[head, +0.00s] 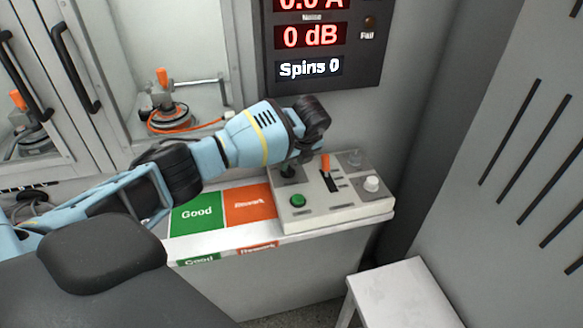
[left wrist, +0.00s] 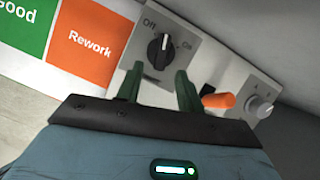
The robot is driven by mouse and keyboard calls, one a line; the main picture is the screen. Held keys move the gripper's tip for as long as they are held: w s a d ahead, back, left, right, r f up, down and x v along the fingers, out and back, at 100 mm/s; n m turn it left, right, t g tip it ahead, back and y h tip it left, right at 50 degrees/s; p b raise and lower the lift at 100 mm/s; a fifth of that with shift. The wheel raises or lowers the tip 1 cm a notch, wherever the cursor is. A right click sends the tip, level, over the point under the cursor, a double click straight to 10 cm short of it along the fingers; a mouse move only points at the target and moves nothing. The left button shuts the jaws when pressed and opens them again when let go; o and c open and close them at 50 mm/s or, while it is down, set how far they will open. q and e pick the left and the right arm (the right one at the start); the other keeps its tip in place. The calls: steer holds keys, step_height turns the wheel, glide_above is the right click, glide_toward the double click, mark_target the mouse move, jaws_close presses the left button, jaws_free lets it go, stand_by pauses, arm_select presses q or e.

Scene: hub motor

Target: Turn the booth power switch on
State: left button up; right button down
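The booth power switch is a black rotary knob (left wrist: 159,50) on the control box, with "Off" at its upper left and "On" at its right in the left wrist view. Its white mark points roughly up in that view; I cannot tell which label it is set to. My left gripper (left wrist: 158,88) is open, its two green fingers apart and empty, with the knob just beyond the fingertips. I see no clear contact. In the head view the left wrist hangs over the back left of the control box (head: 345,207) and partly hides the knob. My right gripper is not in view.
An orange lever (head: 325,163), a green button (head: 297,200) and a white knob (head: 371,184) share the box. Green "Good" (head: 197,214) and orange "Rework" (head: 249,204) areas lie left. The display (head: 310,37) reads "0 dB" and "Spins 0". A white stool (head: 405,295) stands in front.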

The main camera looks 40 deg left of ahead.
mark_target(290, 169)
arm_select(q)
steer(key=shift+x, duration=1.8)
jaws_close()
